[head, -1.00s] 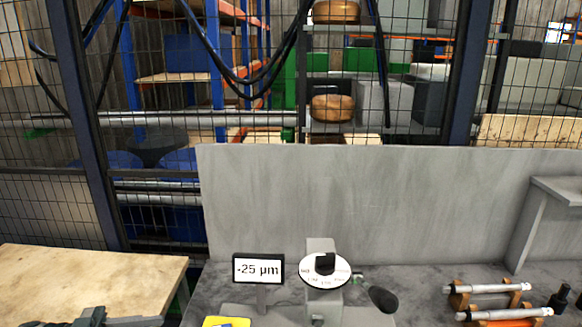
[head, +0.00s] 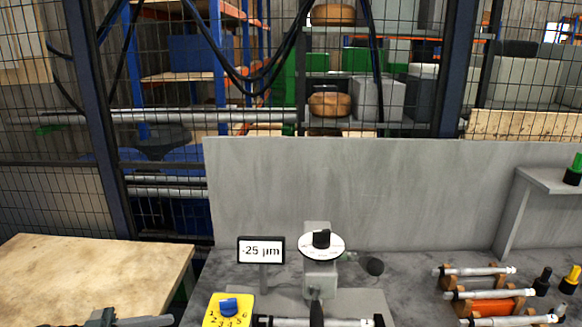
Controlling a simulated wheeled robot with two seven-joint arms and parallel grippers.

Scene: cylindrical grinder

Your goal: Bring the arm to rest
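My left gripper (head: 108,318), grey, shows partly at the bottom left, over the light wooden tabletop. The bottom edge cuts it off, and its finger opening cannot be made out. I see nothing held in it. My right gripper is out of view. The grinder stands at the bottom middle, with a white-faced dial with a black knob (head: 321,240) and a display reading -25 µm (head: 261,251). A pale cylindrical shaft (head: 345,323) lies horizontally at the bottom edge, partly cut off.
A yellow panel with a blue knob (head: 228,308) is left of the shaft. A grey back panel (head: 400,195) and mesh fence stand behind. The wooden tabletop (head: 85,275) looks mostly clear.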

